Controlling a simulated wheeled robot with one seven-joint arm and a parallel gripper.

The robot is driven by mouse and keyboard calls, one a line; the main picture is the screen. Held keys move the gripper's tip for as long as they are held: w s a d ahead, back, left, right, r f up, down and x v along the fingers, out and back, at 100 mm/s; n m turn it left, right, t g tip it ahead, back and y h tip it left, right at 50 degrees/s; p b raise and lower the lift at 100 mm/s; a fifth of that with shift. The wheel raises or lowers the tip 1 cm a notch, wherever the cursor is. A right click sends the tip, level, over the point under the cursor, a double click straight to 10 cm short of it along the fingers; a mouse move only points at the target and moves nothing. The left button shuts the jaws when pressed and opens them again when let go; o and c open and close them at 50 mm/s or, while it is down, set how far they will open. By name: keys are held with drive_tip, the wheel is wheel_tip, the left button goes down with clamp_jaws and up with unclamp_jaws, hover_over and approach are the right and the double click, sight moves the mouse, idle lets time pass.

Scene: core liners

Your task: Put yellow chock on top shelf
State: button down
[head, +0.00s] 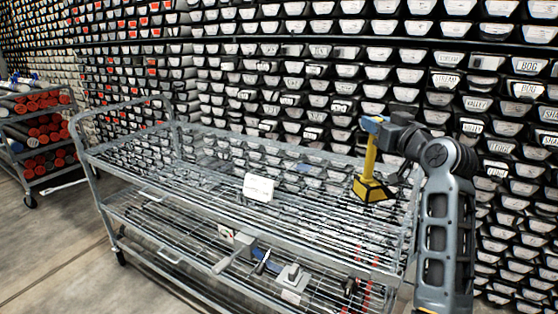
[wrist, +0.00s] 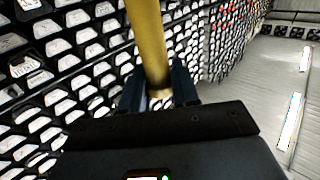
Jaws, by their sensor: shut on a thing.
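The yellow chock (head: 369,188) has a long yellow handle and a dark-faced, wedge-like base. My gripper (head: 373,125) is shut on the upper part of the handle. The chock hangs upright with its base low, over the right part of the cart's top shelf (head: 220,150). I cannot tell whether the base touches the wire shelf or is just above it. In the wrist view the yellow handle (wrist: 148,40) runs between the two dark fingers (wrist: 158,92); the base is out of that view.
A white card (head: 258,187) stands at the top shelf's front middle; the shelf is otherwise largely bare. The lower shelf (head: 170,225) holds several grey tools. Racks of labelled core liners rise behind. Another cart (head: 40,130) with red-ended rolls stands at the left.

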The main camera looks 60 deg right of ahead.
drive_tip(key=w+a+f+p, duration=0.1)
drive_tip(key=w+a+f, duration=0.1)
drive_tip(key=w+f, duration=0.8)
drive_tip(key=shift+w+a+f+p, duration=0.35)
drive_tip(key=shift+w+p, duration=0.05)
drive_tip(key=shift+w, duration=0.2)
drive_tip(key=shift+f, duration=0.1)
drive_tip(key=c, duration=1.3)
unclamp_jaws()
drive_tip(key=shift+f, duration=0.2)
drive_tip(key=o, duration=0.5)
drive_tip(key=shift+r, duration=0.1)
drive_tip(key=b+v, duration=0.1)
drive_tip(key=v, duration=1.1)
drive_tip(key=shift+r+b, duration=0.1)
drive_tip(key=shift+b, duration=0.3)
